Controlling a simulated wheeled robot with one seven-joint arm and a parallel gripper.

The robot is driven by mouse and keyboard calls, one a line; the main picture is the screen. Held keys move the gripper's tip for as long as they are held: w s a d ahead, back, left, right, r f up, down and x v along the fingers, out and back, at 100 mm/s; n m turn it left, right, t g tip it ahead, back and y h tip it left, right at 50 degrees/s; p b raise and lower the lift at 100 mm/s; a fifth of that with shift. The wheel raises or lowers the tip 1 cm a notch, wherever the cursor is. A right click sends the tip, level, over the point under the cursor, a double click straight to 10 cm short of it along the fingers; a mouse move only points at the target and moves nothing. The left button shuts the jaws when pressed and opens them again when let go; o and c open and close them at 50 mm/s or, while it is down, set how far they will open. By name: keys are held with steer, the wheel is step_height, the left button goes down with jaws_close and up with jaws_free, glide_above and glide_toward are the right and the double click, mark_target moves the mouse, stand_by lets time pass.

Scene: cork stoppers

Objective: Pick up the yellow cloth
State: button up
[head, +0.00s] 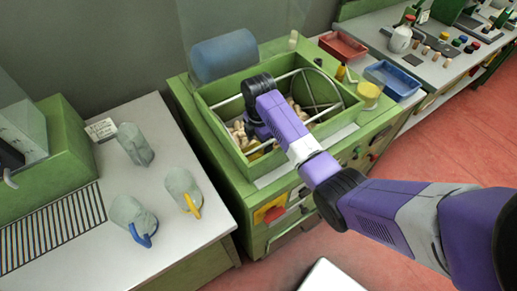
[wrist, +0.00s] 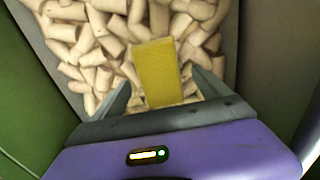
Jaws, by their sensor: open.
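The yellow cloth (wrist: 157,72) lies as a small folded-looking rectangle on a heap of cork stoppers (wrist: 95,55), seen in the wrist view. My gripper (wrist: 161,84) is open, with one finger on either side of the cloth's near part in that picture. I cannot tell whether the fingers touch the cloth or are still above it. In the head view my arm reaches down into the green bin (head: 214,122) of corks, and the arm hides most of the gripper and the cloth.
The bin's walls stand close around my gripper, with a metal rail frame inside. A blue roller (head: 224,56) is behind it. A red tray (head: 343,45), a blue tray (head: 393,80) and a yellow-lidded jar (head: 368,94) stand right. Grey jugs (head: 134,144) stand on the left bench.

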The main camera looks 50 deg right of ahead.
steer(key=shift+f, duration=0.65)
steer(key=c, duration=1.4)
steer(key=shift+c, duration=0.2)
steer(key=shift+r, duration=0.15)
step_height(320, 180, up, 14)
steer(key=p, duration=0.4)
step_height(320, 180, up, 6)
glide_above(259, 149)
steer(key=shift+w, duration=0.1)
